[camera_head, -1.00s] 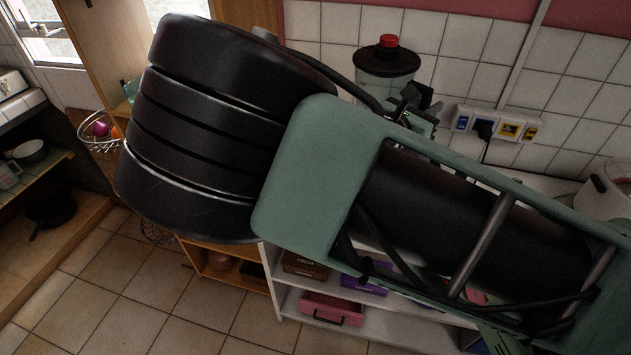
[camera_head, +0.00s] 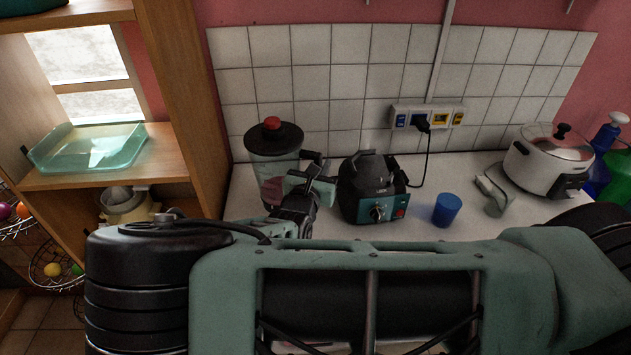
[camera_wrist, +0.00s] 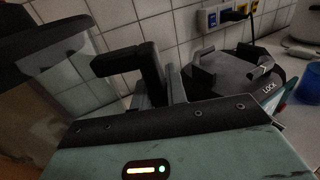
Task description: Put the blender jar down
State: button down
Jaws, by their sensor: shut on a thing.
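The blender jar (camera_head: 274,168) is clear, with a black lid and red knob, and stands upright at the left end of the counter. My gripper (camera_head: 310,168) is at its right side, shut on its dark handle. My arm and gripper hide part of the jar's lower end, so I cannot tell whether it touches the counter. In the wrist view the jar (camera_wrist: 62,100) fills the left side and its black handle (camera_wrist: 130,64) reaches to my gripper's fingers (camera_wrist: 168,85).
A black and teal appliance base (camera_head: 372,190) with a dial stands right of the jar, marked LOCK in the wrist view. A blue cup (camera_head: 447,209) and a white cooker (camera_head: 545,165) stand farther right. A wooden shelf (camera_head: 185,95) rises close on the left. White tiles (camera_head: 330,75) back the counter.

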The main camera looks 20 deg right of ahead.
jog(key=shift+f+p, duration=0.5)
jog(key=shift+f, duration=1.75)
jog(key=c, duration=1.4)
grip_release()
jog(key=shift+f, duration=0.1)
